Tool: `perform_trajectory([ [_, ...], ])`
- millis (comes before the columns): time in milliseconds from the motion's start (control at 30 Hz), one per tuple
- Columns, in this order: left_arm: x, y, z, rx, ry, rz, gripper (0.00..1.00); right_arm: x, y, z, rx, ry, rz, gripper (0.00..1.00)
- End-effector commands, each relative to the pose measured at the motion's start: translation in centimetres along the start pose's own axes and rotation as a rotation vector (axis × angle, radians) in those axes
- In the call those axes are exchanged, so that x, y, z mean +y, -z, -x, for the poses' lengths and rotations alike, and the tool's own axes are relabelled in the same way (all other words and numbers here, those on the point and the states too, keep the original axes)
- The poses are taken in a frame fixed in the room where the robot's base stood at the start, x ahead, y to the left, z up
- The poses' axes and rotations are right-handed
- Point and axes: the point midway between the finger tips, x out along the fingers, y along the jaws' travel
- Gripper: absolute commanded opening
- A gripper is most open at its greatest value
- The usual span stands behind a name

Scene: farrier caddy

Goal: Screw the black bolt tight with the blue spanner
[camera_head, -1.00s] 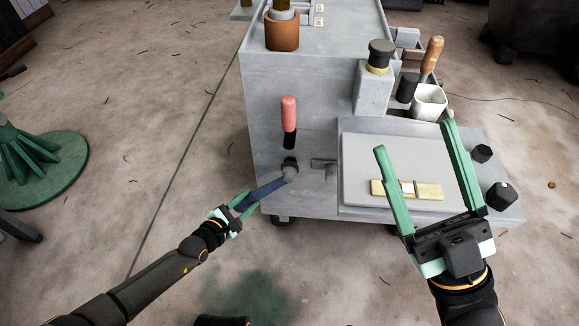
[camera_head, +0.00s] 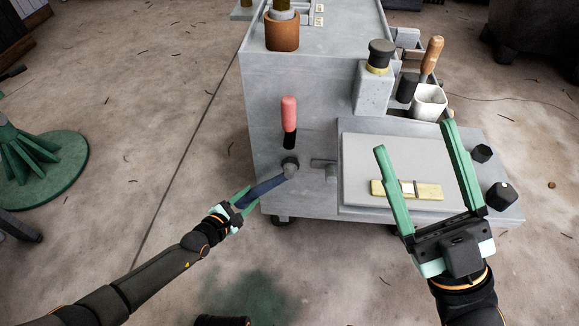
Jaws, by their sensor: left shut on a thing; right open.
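The blue spanner (camera_head: 264,188) is in my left gripper (camera_head: 239,201), which is shut on its near end. The spanner slants up to the right, and its grey head (camera_head: 290,170) is at the black bolt on the front face of the grey caddy (camera_head: 270,115). The bolt is mostly hidden by the head, so I cannot tell how far it is screwed in. My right gripper (camera_head: 423,166) is open and empty, above the caddy's low shelf on the right.
A red-handled lever (camera_head: 289,113) stands just above the bolt. A grey bracket (camera_head: 325,168) sticks out right of it. The shelf panel (camera_head: 390,165) carries a brass latch (camera_head: 425,191); black knobs (camera_head: 501,195) sit at its right.

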Motion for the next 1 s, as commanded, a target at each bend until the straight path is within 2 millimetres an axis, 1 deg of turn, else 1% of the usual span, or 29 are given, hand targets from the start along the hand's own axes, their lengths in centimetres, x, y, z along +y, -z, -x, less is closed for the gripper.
perform_trajectory([
  [267, 0.3, -0.2, -0.1, -0.002, -0.004, 0.001, 0.00, 0.0, 0.1, -0.1, 0.002, 0.001, 0.000, 0.78],
  [1000, 3.0, -1.1, 1.4, 0.085, -0.007, -0.144, 0.00, 1.8, 3.6, -3.5, 0.000, 0.000, 0.000, 0.78],
])
